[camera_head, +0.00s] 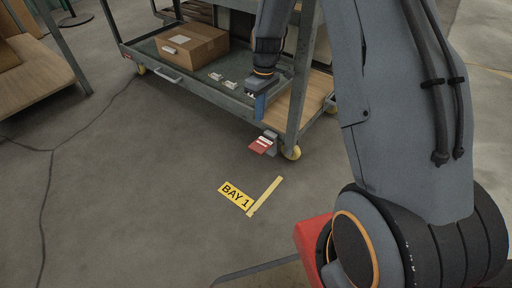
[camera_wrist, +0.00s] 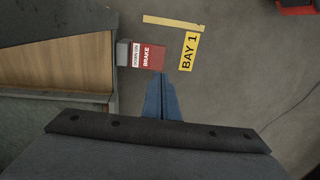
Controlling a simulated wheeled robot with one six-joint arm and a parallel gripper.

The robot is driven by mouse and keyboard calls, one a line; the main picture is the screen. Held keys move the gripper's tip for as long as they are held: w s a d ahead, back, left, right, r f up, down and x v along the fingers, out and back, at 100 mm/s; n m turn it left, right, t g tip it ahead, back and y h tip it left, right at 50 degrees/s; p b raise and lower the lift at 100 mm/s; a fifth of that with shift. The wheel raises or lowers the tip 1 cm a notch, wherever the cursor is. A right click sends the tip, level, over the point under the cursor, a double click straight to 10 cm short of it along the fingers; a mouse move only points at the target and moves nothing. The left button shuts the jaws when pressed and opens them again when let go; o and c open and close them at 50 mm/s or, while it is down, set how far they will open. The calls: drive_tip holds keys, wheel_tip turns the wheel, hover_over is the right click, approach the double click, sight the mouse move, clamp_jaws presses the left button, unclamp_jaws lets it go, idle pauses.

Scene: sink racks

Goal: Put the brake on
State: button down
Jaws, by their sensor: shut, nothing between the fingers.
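The brake pedal (camera_head: 262,146) is a small red plate with white lettering, low at the near corner of a grey cart (camera_head: 160,62) beside a yellow caster (camera_head: 291,152). In the wrist view the pedal (camera_wrist: 148,56) reads "BRAKE", with a white label strip on its left. My gripper (camera_head: 259,110) has blue fingers pointing down, above the pedal in the head view. In the wrist view its fingers (camera_wrist: 164,84) are together and empty, with the tips just below the pedal's lower right edge. I cannot tell whether they touch it.
A cardboard box (camera_head: 190,43) and small white items sit on the cart's lower shelf, which has a wooden panel (camera_wrist: 55,65). A yellow "BAY 1" sign (camera_head: 236,195) and yellow tape (camera_head: 265,195) mark the floor. A dark cable (camera_head: 48,180) lies at left. The floor in front is mostly clear.

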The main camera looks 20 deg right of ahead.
sight(255, 150)
drive_tip(key=f+b, duration=0.2)
drive_tip(key=f, duration=0.2)
drive_tip(key=f+b, duration=0.2)
drive_tip(key=f, duration=0.3)
drive_tip(key=a+f+b, duration=0.1)
drive_tip(key=f+b, duration=0.2)
drive_tip(key=f, duration=0.2)
drive_tip(key=shift+s+a+f, duration=0.1)
drive_tip(key=shift+s+f, duration=0.15)
drive_tip(key=shift+s+f, duration=0.1)
drive_tip(key=p, duration=0.1)
drive_tip(key=f+p, duration=0.1)
drive_tip(key=shift+s+a+f+p, duration=0.3)
drive_tip(key=shift+a+p, duration=0.1)
drive_tip(key=shift+s+a+f+p, duration=0.15)
drive_tip(key=shift+f+p, duration=0.75)
drive_tip(key=shift+f, duration=0.5)
